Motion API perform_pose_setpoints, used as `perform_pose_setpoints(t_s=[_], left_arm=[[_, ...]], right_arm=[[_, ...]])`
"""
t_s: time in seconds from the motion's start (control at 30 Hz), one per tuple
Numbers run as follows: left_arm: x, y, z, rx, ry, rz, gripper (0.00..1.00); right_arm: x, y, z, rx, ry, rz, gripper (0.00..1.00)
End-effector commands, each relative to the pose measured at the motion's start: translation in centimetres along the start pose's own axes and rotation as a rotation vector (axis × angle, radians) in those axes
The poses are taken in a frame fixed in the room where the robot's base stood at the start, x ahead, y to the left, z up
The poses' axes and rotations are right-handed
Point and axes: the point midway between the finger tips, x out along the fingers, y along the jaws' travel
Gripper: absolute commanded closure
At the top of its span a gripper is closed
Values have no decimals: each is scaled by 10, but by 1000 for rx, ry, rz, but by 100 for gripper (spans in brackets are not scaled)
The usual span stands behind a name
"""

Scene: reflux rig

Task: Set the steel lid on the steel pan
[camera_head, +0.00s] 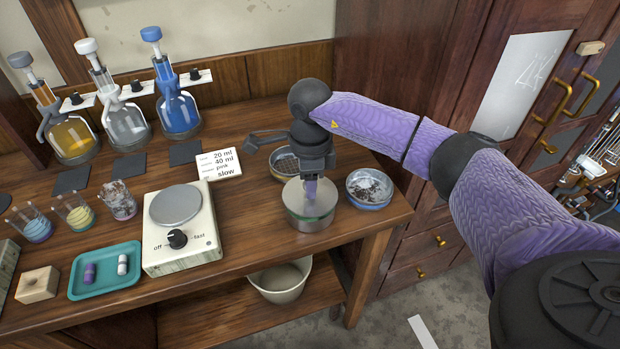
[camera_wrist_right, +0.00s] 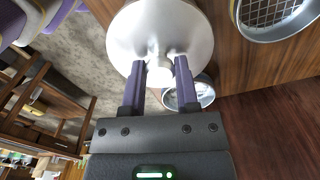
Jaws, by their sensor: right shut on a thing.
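The steel lid (camera_head: 296,200) is a round, shiny disc that appears directly over the steel pan (camera_head: 309,222) near the front right of the table. I cannot tell whether its rim touches the pan or hangs just above it. My right gripper (camera_head: 311,198) points down and is shut on the lid's knob. In the right wrist view the gripper (camera_wrist_right: 160,72) has its two purple fingers on either side of the pale knob, and the lid (camera_wrist_right: 160,28) fills the space beyond them. The lid hides the pan there. My left gripper is not in view.
A dish of dark bits (camera_head: 369,190) stands close right of the pan. A mesh-bottomed dish (camera_head: 284,164) is close behind it. A hotplate (camera_head: 182,252) with a dial stands to the left. The table's front edge is near, with a bin (camera_head: 280,284) on the shelf below.

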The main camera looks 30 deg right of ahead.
Motion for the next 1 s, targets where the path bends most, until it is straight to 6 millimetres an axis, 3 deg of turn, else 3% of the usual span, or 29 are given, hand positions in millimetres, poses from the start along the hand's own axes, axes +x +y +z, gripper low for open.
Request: perform_pose_setpoints(t_s=[1.0], left_arm=[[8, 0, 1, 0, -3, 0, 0]], right_arm=[[14, 0, 0, 0, 0, 0, 100]])
